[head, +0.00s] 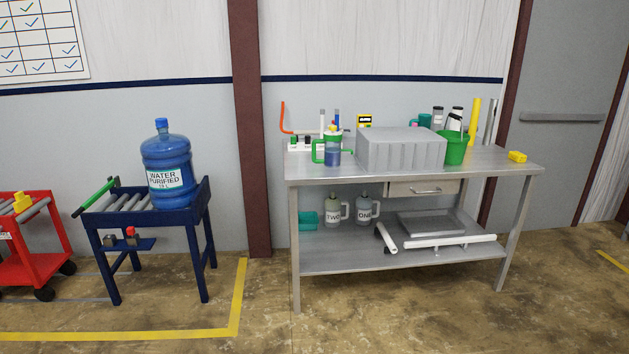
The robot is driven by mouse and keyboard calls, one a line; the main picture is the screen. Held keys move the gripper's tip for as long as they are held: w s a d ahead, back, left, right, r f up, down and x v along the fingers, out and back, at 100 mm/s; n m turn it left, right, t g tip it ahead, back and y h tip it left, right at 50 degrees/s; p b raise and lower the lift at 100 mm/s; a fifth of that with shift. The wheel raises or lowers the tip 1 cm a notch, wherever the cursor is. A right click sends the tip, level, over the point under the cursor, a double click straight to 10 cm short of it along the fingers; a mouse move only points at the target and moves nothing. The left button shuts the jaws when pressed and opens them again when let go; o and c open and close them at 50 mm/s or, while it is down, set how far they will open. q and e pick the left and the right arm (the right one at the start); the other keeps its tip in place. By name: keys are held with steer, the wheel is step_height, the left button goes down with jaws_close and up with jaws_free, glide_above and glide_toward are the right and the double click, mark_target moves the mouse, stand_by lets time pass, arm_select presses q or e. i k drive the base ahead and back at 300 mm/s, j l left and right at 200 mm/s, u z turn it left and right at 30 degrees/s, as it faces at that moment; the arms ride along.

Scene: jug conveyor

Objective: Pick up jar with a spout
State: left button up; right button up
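Neither of my grippers is in view. Two grey jugs with handles stand upright on the lower shelf of the metal workbench, one marked TWO (333,217) and one marked ONE (364,212). A large blue water bottle (167,165), labelled "WATER PURIFIED", stands upright on the dark blue roller stand (205,190) at the left. I cannot clearly make out a spout on any of these vessels at this size.
On the metal workbench (490,162) are a grey box (390,150), a green bucket (456,148) and a yellow block (517,156). The lower shelf holds a teal bin (308,221), a tray and white tubes. A red cart (30,250) stands far left. The floor in front is clear.

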mark_target(332, 143)
steer(key=i, duration=2.5)
